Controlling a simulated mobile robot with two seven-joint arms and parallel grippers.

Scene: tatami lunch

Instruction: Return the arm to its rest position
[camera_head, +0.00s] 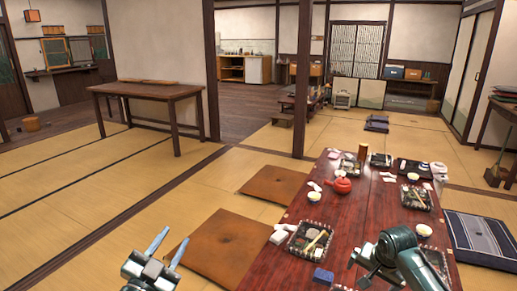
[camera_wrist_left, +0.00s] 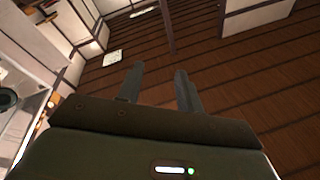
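My left gripper (camera_head: 175,237) is at the lower left of the head view, left of the low table, with its two fingers apart and nothing between them. The left wrist view also shows the two fingers of this left gripper (camera_wrist_left: 159,72) spread and empty. My right arm (camera_head: 398,258) is at the lower right, in front of the near part of the table. I cannot make out whether its gripper is open or shut.
The low red-brown table (camera_head: 352,208) holds trays of dishes and a red teapot (camera_head: 342,185). Brown cushions (camera_head: 222,240) lie left of it, and a dark blue cushion (camera_head: 482,238) lies right. A wooden post (camera_head: 302,80) stands beyond. Open tatami (camera_head: 70,220) lies at left.

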